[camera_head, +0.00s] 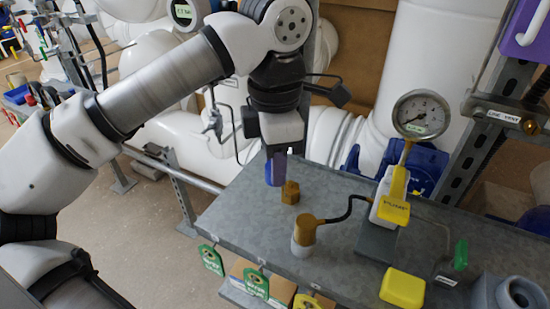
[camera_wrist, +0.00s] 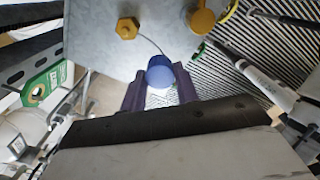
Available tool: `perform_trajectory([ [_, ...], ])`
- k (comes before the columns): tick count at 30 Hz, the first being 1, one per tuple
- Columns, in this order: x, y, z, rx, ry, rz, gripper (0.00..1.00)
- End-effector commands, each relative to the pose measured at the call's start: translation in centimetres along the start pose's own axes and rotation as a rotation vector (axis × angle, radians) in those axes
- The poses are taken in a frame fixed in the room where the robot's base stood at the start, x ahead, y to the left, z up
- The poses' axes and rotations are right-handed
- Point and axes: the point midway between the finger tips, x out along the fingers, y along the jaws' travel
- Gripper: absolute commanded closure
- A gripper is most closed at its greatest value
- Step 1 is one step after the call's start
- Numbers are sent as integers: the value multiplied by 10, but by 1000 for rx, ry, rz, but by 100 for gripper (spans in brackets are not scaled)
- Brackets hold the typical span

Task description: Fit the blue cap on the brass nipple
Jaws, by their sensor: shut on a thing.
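My gripper (camera_head: 277,166) is shut on the blue cap (camera_head: 269,172), above the grey metal bench. In the wrist view the cap (camera_wrist: 160,70) sits between the two purple fingers. The brass nipple (camera_head: 290,192), with a hex-shaped body, stands upright on the bench. In the head view it is just right of and below the cap, and the two look apart. In the wrist view the nipple (camera_wrist: 127,28) is up and left of the cap, with clear bench between them. A thin pale line runs from near the nipple towards the cap.
A brass-topped white cylinder (camera_head: 303,236) with a black hose stands nearby on the bench. The hose leads to a yellow-and-white pump with a gauge (camera_head: 421,114). A yellow block (camera_head: 402,288) lies at the front right. Green tags (camera_head: 211,260) hang on the front edge.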

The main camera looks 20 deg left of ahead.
Motion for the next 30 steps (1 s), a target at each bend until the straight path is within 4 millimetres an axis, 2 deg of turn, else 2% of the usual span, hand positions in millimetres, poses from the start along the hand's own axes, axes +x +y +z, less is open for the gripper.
perform_trajectory([
  [22,24,51,44,1,0,0,86],
  [24,35,50,43,0,0,0,86],
  [30,46,50,43,0,1,0,86],
])
